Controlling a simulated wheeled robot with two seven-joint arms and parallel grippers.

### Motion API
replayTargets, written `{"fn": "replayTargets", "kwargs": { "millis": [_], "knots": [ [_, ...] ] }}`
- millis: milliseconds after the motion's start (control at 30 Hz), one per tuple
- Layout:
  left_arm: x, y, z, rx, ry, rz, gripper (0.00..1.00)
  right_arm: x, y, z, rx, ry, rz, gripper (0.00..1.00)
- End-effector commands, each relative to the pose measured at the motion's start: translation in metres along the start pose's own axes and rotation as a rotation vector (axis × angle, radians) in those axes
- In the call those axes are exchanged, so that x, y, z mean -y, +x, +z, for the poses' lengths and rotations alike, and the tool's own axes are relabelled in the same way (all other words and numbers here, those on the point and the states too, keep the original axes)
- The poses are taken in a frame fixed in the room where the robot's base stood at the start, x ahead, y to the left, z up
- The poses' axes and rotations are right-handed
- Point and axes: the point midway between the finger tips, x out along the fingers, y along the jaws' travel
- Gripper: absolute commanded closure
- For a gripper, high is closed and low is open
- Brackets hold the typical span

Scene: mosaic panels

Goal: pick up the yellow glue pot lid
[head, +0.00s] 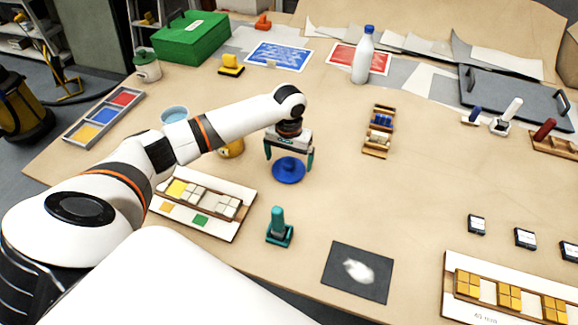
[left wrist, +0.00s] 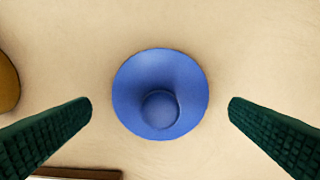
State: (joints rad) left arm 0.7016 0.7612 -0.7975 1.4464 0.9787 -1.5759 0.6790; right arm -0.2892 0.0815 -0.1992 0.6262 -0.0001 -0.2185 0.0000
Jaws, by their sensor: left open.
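A round blue lid (head: 288,172) with a knob lies on the table in the head view. It also shows in the middle of the left wrist view (left wrist: 160,75), with its knob low of centre. My left gripper (head: 289,162) is open and points down over the blue lid. In the left wrist view its fingers (left wrist: 160,105) stand on either side of the lid, apart from it. A yellow pot (head: 232,149) is left of the gripper, mostly hidden behind my left arm. A yellow-brown edge, likely that pot, shows at the left of the wrist view (left wrist: 7,82). My right gripper is not in view.
A tile board (head: 240,225) lies left of the lid, and a teal-handled tool (head: 279,230) stands in front of it. A wooden rack (head: 378,140) is to the right. A light-blue bowl (head: 174,114) is behind my arm.

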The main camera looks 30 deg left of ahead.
Motion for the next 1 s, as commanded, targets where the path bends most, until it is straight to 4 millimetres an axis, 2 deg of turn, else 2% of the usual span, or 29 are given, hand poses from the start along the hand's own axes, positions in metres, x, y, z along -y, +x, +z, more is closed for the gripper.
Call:
{"fn": "replayTargets", "kwargs": {
  "millis": [33,200,433,667,1000],
  "knots": [
    [0.000,0.006,-0.001,-0.003,-0.001,0.001,0.00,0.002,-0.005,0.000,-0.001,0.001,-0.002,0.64],
    [0.000,0.023,-0.001,-0.002,0.000,0.001,0.00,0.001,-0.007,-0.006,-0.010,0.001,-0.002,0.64],
    [0.000,0.025,-0.001,0.000,0.001,0.000,0.00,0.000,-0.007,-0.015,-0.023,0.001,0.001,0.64],
    [0.000,0.025,0.000,0.001,0.001,0.000,0.36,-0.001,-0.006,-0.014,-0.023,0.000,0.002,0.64],
    [0.000,0.022,0.000,0.001,0.001,0.000,0.36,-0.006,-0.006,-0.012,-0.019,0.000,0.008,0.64]
  ]
}}
